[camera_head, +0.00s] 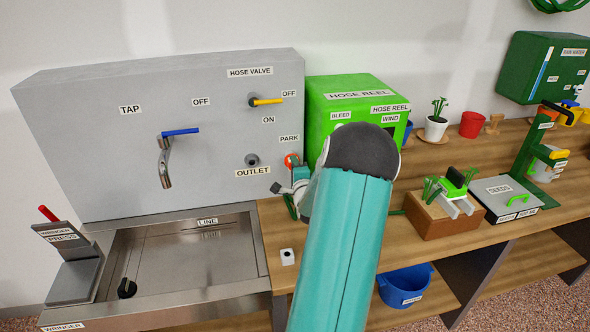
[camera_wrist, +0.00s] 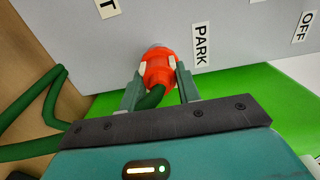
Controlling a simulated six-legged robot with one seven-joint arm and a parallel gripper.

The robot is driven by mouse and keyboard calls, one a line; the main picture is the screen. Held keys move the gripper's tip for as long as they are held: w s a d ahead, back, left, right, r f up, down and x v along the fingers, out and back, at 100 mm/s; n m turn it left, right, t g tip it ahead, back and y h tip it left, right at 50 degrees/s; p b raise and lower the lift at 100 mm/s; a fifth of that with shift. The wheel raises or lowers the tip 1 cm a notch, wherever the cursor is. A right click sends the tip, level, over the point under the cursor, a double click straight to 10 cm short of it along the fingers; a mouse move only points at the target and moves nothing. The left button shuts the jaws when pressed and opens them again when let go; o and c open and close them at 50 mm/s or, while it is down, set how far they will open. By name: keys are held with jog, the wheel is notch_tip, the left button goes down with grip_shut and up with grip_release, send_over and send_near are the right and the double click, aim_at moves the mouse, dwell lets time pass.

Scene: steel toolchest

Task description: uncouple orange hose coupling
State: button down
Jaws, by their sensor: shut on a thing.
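The orange hose coupling (camera_wrist: 158,72) is between my gripper's two fingers in the wrist view, beside the PARK label (camera_wrist: 201,44). My gripper (camera_wrist: 157,66) is shut on it from both sides. The coupling's far end is close against the grey panel; whether it is seated on a fitting there cannot be told. The green hose (camera_wrist: 152,97) leaves its near end. In the head view the coupling (camera_head: 290,159) shows as a small orange patch below PARK, mostly hidden by my gripper (camera_head: 299,172). The outlet (camera_head: 252,160) to its left is bare.
The hose valve's yellow lever (camera_head: 267,101) is above the outlet. The green hose reel box (camera_head: 350,98) stands close to the right, partly behind my arm. A steel sink (camera_head: 180,272) with a tap (camera_head: 165,165) lies left. A brown planter block (camera_head: 440,218) is on the bench right.

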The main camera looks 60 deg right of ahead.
jog(key=shift+w+d, duration=0.25)
jog(key=shift+d, duration=0.05)
jog(key=c, duration=0.9)
grip_release()
jog(key=shift+s+a, duration=0.1)
jog(key=v, duration=1.3)
jog(key=shift+s+a, duration=0.2)
jog(key=shift+s, duration=0.05)
